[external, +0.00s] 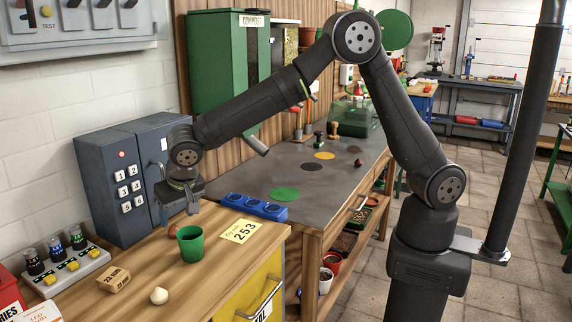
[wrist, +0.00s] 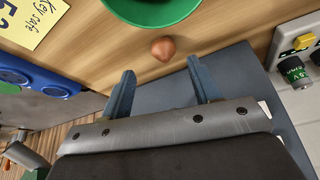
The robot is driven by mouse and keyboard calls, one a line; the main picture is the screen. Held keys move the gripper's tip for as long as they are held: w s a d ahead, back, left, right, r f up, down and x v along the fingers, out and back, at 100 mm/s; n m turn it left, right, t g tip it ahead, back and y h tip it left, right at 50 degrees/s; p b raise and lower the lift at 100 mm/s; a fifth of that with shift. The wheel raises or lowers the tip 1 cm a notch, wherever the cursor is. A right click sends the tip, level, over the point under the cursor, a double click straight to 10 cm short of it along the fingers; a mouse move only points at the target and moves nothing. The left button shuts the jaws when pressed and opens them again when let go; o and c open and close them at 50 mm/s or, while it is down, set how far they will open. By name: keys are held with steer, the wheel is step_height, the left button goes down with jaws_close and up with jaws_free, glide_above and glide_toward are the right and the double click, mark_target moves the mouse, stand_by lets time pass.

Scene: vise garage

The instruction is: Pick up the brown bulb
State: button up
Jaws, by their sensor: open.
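The brown bulb (wrist: 163,48) lies on the wooden bench top beside the green pot (wrist: 152,8) in the wrist view. In the external view the bulb (external: 172,231) shows small and reddish brown, just left of the pot (external: 190,243). My gripper (external: 179,208) is above the bench near the keypad safe, with the bulb below its fingers. In the wrist view the two fingers of my gripper (wrist: 160,75) are spread and empty, and the bulb appears just beyond their tips, roughly centred between them.
The keypad safe (external: 125,180) stands close behind my gripper. A blue socket strip (external: 253,207) and a yellow note (external: 240,231) lie to the right. A pale bulb (external: 159,295) and a small cardboard box (external: 114,280) are nearer the front, with bare wood around them.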

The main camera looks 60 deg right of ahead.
mark_target(174, 225)
steer(key=x, duration=0.4)
steer(key=shift+w+a+f, duration=0.25)
steer(key=shift+w+f, duration=0.05)
steer(key=shift+c, duration=0.5)
steer(key=c, duration=1)
steer(key=shift+o, duration=0.2)
